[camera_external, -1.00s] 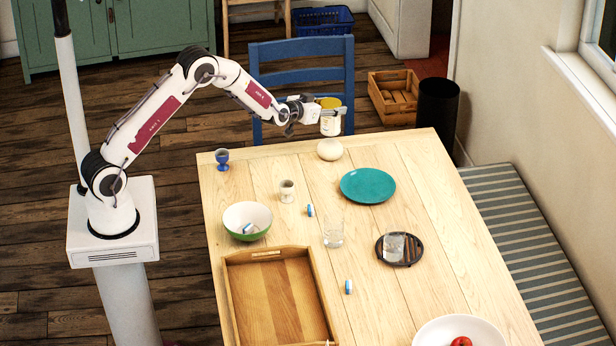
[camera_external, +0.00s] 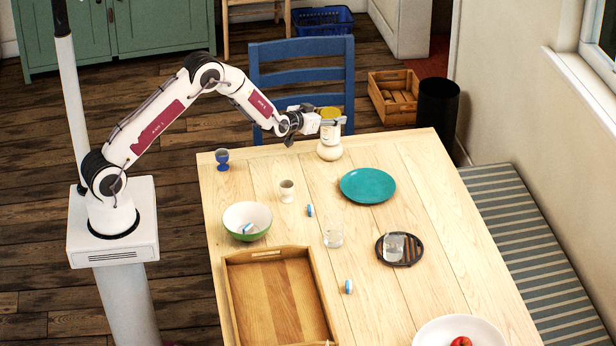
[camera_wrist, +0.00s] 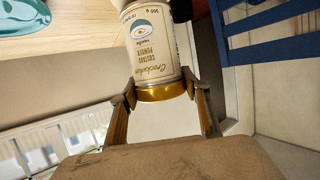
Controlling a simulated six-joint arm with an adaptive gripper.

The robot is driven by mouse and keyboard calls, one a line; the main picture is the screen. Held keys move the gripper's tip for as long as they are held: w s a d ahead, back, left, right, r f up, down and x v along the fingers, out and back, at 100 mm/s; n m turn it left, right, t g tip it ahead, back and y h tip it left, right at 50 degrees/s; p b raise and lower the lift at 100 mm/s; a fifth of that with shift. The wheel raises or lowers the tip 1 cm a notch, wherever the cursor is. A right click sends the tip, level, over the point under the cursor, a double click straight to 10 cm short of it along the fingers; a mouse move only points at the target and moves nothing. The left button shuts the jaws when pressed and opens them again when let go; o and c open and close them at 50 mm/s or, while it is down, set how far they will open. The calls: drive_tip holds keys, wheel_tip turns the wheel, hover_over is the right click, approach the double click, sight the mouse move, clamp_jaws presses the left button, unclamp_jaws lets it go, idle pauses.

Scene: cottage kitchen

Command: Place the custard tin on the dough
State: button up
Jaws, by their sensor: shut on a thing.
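The custard tin (camera_external: 330,131) is cream with a gold lid and is upright. My gripper (camera_external: 333,119) is shut on it near its top, at the far end of the table. The tin also shows in the wrist view (camera_wrist: 160,48), with its label upside down there and my gripper's fingers (camera_wrist: 161,100) on either side of its gold end. The dough (camera_external: 330,153) is a pale round lump on the table, directly below the tin. In the external view the tin's bottom meets the dough's top; I cannot tell whether they touch.
A teal plate (camera_external: 367,186) lies right of the dough. A wooden tray (camera_external: 232,310) is at front left. A blue chair (camera_external: 300,52) stands behind the table.

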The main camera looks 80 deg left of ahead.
drive_tip(key=shift+f, duration=0.1)
drive_tip(key=o, duration=1.3)
drive_tip(key=shift+s, duration=0.1)
drive_tip(key=shift+s+d+r, duration=0.35)
drive_tip(key=v, duration=1)
drive_tip(key=shift+s+d, duration=0.2)
drive_tip(key=shift+s, duration=0.15)
drive_tip(key=shift+r, duration=0.1)
